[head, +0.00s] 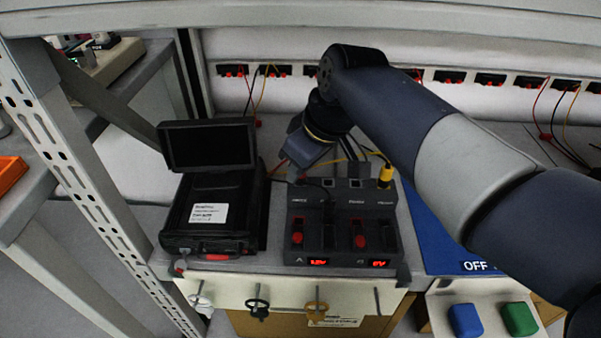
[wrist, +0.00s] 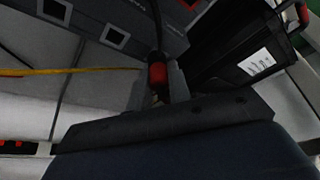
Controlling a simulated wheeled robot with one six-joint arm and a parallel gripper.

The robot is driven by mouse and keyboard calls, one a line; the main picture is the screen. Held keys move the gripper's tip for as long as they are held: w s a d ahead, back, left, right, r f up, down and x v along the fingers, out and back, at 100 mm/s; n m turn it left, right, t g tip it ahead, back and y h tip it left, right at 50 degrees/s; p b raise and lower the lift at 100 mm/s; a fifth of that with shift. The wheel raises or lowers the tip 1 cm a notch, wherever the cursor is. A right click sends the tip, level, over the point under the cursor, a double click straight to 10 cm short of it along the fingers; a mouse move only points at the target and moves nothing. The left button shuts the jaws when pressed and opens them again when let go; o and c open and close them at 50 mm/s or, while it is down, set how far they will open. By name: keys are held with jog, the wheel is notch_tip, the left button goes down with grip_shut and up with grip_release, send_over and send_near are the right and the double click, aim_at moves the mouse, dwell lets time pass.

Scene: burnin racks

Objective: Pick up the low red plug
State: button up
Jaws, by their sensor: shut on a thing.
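A red plug (wrist: 157,76) with a black lead running up from it shows in the wrist view. My gripper (wrist: 160,85) is shut on it, one grey finger on each side. The plug's lower end is partly hidden between the fingers. In the head view my gripper (head: 302,150) reaches down behind the dark two-channel supply unit (head: 318,258), near its back left corner. The plug itself is not clearly visible there. I cannot tell whether the plug touches a socket.
A black case (head: 235,215) with a raised screen (head: 208,146) stands close on the left. A yellow plug (head: 386,176) stands at the unit's back right. A blue mat (head: 440,245) lies to the right. Yellow and red leads run behind; black socket modules line the back wall.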

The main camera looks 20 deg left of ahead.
jog(key=shift+c, duration=0.5)
jog(key=shift+r, duration=0.1)
jog(key=shift+r+p, duration=0.4)
jog(key=shift+r, duration=0.05)
notch_tip(320, 180, up, 3)
jog(key=shift+r+p, duration=0.15)
jog(key=shift+p, duration=0.95)
jog(key=s+d+p, duration=0.1)
jog(key=s, duration=0.4)
jog(key=s+d, duration=0.2)
jog(key=s, duration=0.4)
jog(key=s+d+f+p, duration=0.1)
jog(key=s+d, duration=0.1)
jog(key=s, duration=0.4)
jog(key=shift+s+d+p, duration=0.1)
jog(key=shift+d+p, duration=0.1)
jog(key=shift+p, duration=0.1)
jog(key=shift+s, duration=0.1)
